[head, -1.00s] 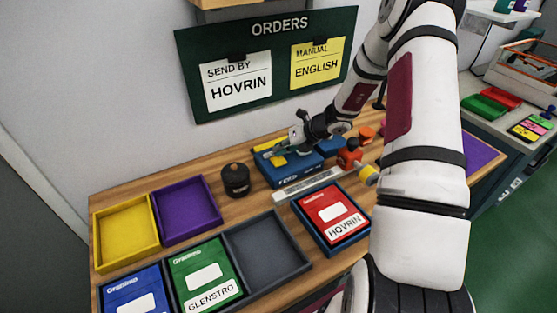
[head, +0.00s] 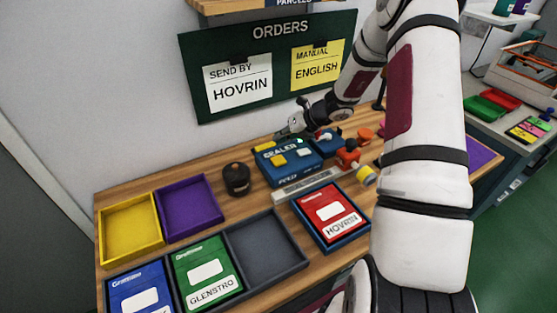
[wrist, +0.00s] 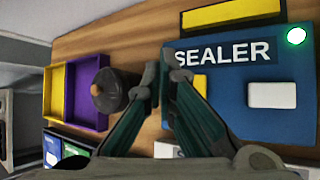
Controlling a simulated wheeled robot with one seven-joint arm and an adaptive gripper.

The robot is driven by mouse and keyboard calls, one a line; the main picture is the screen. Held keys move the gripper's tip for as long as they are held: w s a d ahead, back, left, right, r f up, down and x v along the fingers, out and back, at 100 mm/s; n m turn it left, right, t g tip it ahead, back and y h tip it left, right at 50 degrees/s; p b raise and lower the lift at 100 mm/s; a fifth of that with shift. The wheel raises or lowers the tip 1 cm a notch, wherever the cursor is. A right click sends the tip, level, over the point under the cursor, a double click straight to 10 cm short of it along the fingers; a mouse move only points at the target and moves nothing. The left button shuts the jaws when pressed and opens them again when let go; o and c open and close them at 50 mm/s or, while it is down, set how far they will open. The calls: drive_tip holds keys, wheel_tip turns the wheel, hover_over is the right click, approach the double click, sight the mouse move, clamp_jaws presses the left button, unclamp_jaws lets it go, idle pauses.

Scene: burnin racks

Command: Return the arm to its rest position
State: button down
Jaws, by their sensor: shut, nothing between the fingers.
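My gripper (head: 290,131) hangs above the back edge of the blue sealer box (head: 287,178) in the head view. The fingers are together with nothing held. In the wrist view the closed fingertips (wrist: 158,84) point between the dark round pot and the sealer (wrist: 238,116). The sealer has a yellow button, a white button and a lit green lamp (wrist: 295,36). My arm spans the right half of the head view and hides part of the table.
A dark pot (head: 236,179) stands left of the sealer. Yellow (head: 130,257) and purple (head: 190,232) trays lie at left. Blue, green and red booklets (head: 331,211) sit in trays in front. The orders board (head: 190,75) is on the wall behind. An orange-red tool (head: 347,158) lies right of the sealer.

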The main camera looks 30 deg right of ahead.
idle(0.4)
drive_tip(key=s+a+r+n+g, duration=0.1)
drive_tip(key=s+a+r+n, duration=0.5)
drive_tip(key=a+r+n, duration=0.35)
drive_tip(key=s+a+r+n+g, duration=0.2)
drive_tip(key=s+a+r+n, duration=0.45)
drive_tip(key=r+n, duration=0.5)
drive_tip(key=s+r+n+h, duration=0.2)
drive_tip(key=s+r+n, duration=0.2)
drive_tip(key=s+n, duration=0.4)
drive_tip(key=s+r+n+t+h, duration=0.1)
drive_tip(key=s+r+n+h, duration=0.2)
drive_tip(key=s+n, duration=0.6)
drive_tip(key=s+r, duration=0.1)
drive_tip(key=s, duration=0.4)
drive_tip(key=shift+s+a+r, duration=0.2)
drive_tip(key=shift+a+r, duration=0.05)
drive_tip(key=shift+a, duration=0.05)
drive_tip(key=shift+d, duration=0.1)
